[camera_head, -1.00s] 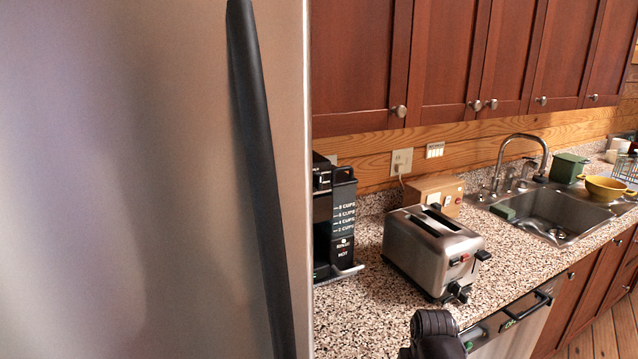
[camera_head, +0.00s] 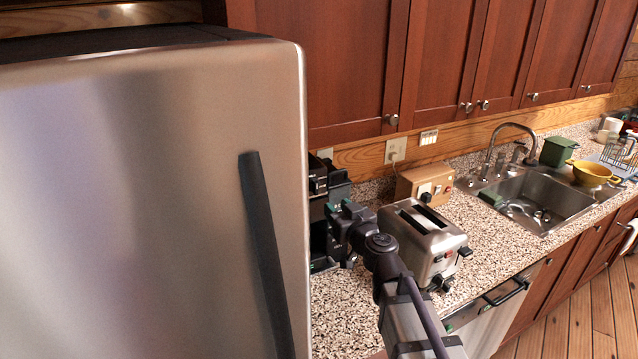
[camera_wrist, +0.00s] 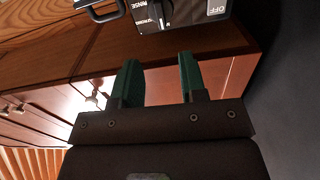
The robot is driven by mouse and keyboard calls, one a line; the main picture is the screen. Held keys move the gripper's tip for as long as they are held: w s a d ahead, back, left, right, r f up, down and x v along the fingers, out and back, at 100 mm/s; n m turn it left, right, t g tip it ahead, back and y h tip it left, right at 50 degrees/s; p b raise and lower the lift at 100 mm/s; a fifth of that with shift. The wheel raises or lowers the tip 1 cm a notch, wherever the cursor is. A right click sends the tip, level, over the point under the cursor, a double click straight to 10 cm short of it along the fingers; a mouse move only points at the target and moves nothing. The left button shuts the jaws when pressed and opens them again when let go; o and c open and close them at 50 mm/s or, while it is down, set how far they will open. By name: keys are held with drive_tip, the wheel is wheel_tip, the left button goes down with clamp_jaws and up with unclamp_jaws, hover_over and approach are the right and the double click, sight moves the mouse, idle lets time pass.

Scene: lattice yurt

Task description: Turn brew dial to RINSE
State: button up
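The black coffee maker (camera_head: 318,182) stands on the counter between the fridge and the toaster, partly hidden behind my arm. In the wrist view its control panel (camera_wrist: 185,17) is at the top edge, with RINSE lettering on the left side and OFF on the right. The brew dial (camera_wrist: 164,12) shows between them, cut off by the frame's top; its pointer setting is too small to tell. My gripper (camera_wrist: 160,75) is open and empty, its green fingers apart and pointing at the panel. It does not appear to touch the dial. In the head view my gripper (camera_head: 338,210) is in front of the coffee maker.
The fridge (camera_head: 150,200) fills the left, close to my arm. A steel toaster (camera_head: 425,240) stands just right of my arm, with a wooden box (camera_head: 425,180) behind it. The sink (camera_head: 540,200) is further right. Upper cabinets (camera_head: 350,60) hang above.

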sight(317, 188)
drive_tip(key=shift+a, duration=0.1)
drive_tip(key=x, duration=1)
drive_tip(key=shift+w+a, duration=0.2)
drive_tip(key=shift+w, duration=0.15)
drive_tip(key=shift+s, duration=0.1)
clamp_jaws()
